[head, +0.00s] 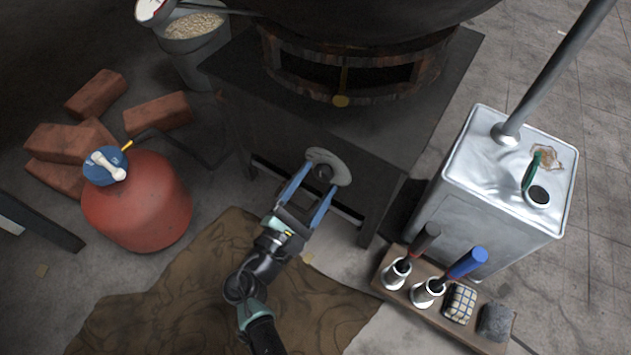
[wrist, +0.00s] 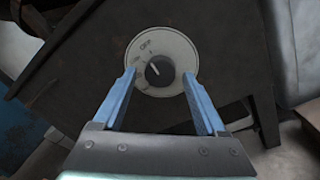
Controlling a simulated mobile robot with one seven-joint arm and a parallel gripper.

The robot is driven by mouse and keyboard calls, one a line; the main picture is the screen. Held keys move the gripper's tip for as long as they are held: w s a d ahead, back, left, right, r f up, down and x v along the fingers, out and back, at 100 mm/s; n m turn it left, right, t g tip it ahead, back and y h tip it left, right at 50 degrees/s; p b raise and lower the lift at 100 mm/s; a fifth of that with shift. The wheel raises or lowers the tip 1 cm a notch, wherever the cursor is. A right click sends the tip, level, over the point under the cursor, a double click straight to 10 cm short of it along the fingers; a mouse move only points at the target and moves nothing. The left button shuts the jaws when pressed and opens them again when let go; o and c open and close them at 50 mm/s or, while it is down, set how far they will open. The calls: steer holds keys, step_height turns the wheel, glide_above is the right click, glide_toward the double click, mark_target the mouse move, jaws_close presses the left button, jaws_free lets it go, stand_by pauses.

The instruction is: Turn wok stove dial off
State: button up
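The stove dial is a dark knob (wrist: 160,71) on a pale round plate (wrist: 166,43) with markings, on the front of the dark stove (head: 236,110). A pale line on the knob points up and slightly left in the wrist view. In the head view the plate (head: 335,160) shows behind my gripper (head: 315,174). My gripper has two blue fingers set wide apart, and it also shows in the wrist view (wrist: 160,76). The fingertips lie to the left and right of the knob, with gaps between them and it. I cannot tell whether they touch the plate.
A wok (head: 370,15) sits on top of the stove. A red gas cylinder (head: 140,205) with a blue valve stands left, near bricks (head: 95,92). A metal can (head: 470,190) and a wooden tool rack (head: 400,295) are right. Brown cloth (head: 190,290) covers the floor.

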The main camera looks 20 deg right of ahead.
steer(key=shift+r, duration=0.1)
steer(key=shift+s+a+p, duration=0.2)
steer(key=shift+s+p, duration=0.05)
steer(key=shift+p, duration=0.05)
steer(key=p+v, duration=0.4)
steer(key=v, duration=0.8)
steer(key=shift+a+p, duration=0.1)
steer(key=shift+p, duration=0.25)
